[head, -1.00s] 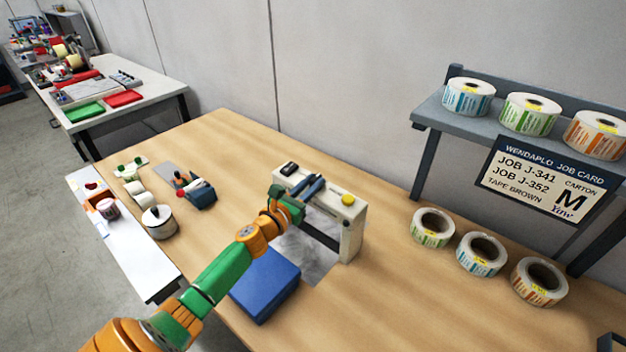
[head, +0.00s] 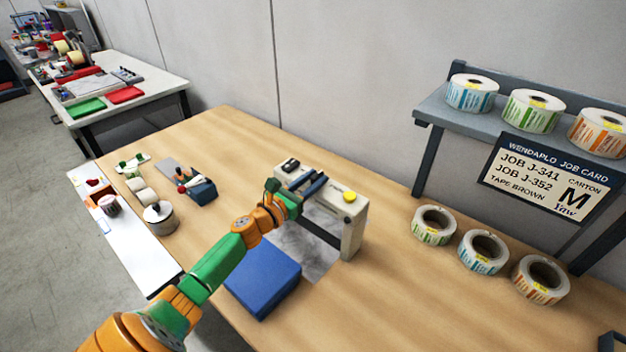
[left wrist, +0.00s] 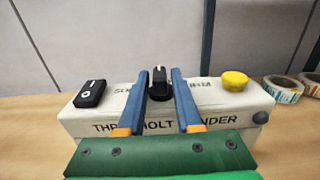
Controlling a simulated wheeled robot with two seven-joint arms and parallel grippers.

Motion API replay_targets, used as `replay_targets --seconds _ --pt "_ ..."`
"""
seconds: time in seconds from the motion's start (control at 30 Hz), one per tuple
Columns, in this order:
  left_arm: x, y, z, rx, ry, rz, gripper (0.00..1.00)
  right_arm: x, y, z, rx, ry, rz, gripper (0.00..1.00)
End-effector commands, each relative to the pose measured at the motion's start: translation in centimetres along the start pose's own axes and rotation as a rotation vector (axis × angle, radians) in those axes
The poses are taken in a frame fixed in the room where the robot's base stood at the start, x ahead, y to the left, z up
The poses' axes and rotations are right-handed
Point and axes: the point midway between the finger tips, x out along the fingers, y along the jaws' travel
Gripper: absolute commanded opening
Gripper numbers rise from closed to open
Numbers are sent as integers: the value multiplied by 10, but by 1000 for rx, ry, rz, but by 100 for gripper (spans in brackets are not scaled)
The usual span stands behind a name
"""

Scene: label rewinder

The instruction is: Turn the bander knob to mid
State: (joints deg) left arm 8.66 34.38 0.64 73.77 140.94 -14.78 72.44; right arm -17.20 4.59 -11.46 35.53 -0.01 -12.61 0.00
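The bander (head: 350,224) is a cream arch-shaped machine on the wooden table, with a yellow button (head: 349,197) and a black switch (head: 290,165) on top. In the left wrist view its top carries a black knob (left wrist: 159,84) with a light pointer mark, standing roughly straight away from me. My left gripper (head: 316,184) is over the machine's top; in the left wrist view its two blue fingers (left wrist: 159,90) are apart, one on each side of the knob, with gaps visible. In the head view the knob is hidden by the gripper. My right gripper is not in view.
A blue box (head: 262,279) lies in front of the bander. Label rolls (head: 434,225) stand to the right, below a shelf (head: 450,112) with more rolls and a job card (head: 545,177). A tape dispenser (head: 196,187) and a silver pot (head: 160,217) are at left.

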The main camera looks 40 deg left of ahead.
Motion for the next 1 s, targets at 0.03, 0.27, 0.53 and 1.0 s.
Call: replay_targets --seconds 0.03,0.27,0.53,1.0 --pt "0 0 0 0 0 0 34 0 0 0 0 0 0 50" --pt "-12 0 -1 1 1 0 34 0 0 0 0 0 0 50" --pt "-53 0 -3 0 4 0 34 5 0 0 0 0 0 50" --pt "-70 0 0 0 1 0 34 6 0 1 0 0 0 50"
